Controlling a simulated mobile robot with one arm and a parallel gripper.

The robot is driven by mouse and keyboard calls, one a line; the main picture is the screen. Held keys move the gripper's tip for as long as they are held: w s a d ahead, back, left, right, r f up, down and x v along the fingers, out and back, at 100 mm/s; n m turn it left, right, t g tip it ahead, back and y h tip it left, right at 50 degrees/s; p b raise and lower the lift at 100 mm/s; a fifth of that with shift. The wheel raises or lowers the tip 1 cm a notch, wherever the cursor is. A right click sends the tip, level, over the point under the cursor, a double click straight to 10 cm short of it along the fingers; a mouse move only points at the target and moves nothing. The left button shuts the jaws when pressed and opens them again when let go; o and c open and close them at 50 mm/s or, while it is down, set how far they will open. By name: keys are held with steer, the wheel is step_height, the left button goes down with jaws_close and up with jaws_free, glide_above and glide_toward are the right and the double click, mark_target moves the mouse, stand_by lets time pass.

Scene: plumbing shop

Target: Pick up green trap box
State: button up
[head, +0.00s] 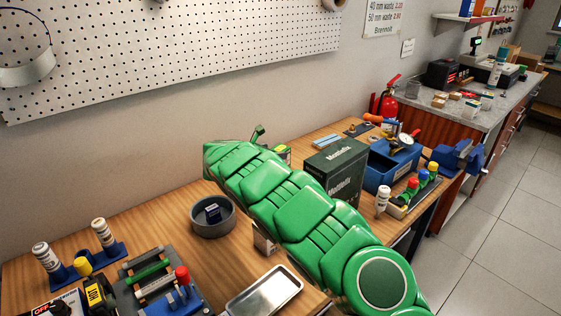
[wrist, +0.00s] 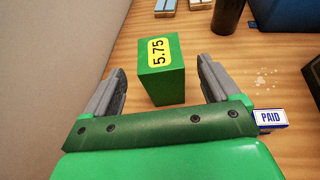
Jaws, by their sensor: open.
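The green trap box (wrist: 162,82) stands on the wooden table in the wrist view, with a yellow 5.75 price label on its top. My gripper (wrist: 161,82) is open, with one grey finger to the left of the box and one to the right. Gaps show between the fingers and the box, and nothing is held. In the head view a small part of a green box with a yellow label (head: 284,152) shows just behind the end of my green arm. The arm hides most of it there, and the fingers are mostly hidden too.
A grey round bowl (head: 212,222) and a metal tray (head: 264,292) are nearer. A PAID block (wrist: 270,117) lies right of my gripper. The perforated wall panel (head: 180,50) is behind.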

mark_target(283, 149)
steer(key=shift+r+x, duration=0.2)
steer(key=shift+x, duration=3.4)
steer(key=shift+w, duration=0.1)
steer(key=c, duration=1.2)
steer(key=shift+r, duration=0.15)
